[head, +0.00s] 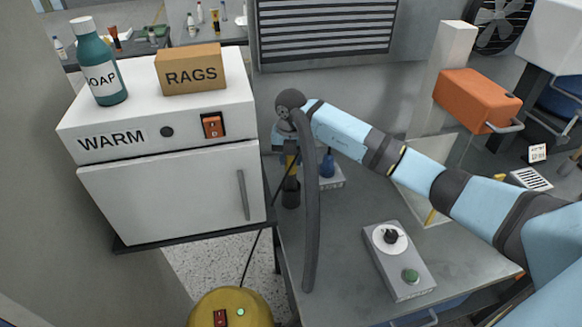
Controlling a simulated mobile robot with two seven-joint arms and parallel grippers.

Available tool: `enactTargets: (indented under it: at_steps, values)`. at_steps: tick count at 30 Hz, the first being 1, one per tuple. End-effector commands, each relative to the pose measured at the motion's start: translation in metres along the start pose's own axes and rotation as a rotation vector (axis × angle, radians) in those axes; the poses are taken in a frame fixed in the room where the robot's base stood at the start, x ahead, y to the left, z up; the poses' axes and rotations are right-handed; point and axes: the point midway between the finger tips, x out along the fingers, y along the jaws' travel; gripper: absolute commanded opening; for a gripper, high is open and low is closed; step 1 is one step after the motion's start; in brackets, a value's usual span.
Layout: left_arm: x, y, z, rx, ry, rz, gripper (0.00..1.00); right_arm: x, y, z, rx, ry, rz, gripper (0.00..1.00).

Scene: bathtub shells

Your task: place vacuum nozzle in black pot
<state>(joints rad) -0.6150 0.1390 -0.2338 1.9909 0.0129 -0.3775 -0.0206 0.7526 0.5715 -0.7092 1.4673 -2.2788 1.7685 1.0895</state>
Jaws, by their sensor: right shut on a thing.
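My right gripper (287,143) is at the end of the blue arm, above the grey worktop, pointing down. It is shut on what looks like the vacuum nozzle, a small yellow upright piece (291,161) just below the fingers. A dark cylinder that looks like the black pot (291,193) stands on the worktop directly beneath it. I cannot tell whether the nozzle's lower end is inside the pot or in front of it. A thin black line runs from the nozzle area down to the yellow vacuum body (229,307). My left gripper is out of view.
A thick grey tube (310,220) hangs just right of the pot and hides part of the worktop (345,270). A control box (398,260) sits at right. The white warming cabinet (165,190) stands close at left.

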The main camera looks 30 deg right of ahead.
Motion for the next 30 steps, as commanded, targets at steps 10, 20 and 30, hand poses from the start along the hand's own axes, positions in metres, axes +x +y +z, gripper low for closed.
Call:
enactTargets:
  at_steps: [10,20,30]
  values:
    - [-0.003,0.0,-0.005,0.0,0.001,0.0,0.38,0.041,0.0,0.0,0.0,0.0,0.0,0.1]
    - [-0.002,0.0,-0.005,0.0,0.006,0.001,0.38,0.045,0.0,0.0,0.0,0.0,-0.001,0.1]
    - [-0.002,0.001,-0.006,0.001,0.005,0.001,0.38,0.044,0.0,0.0,0.0,0.0,-0.001,0.6]
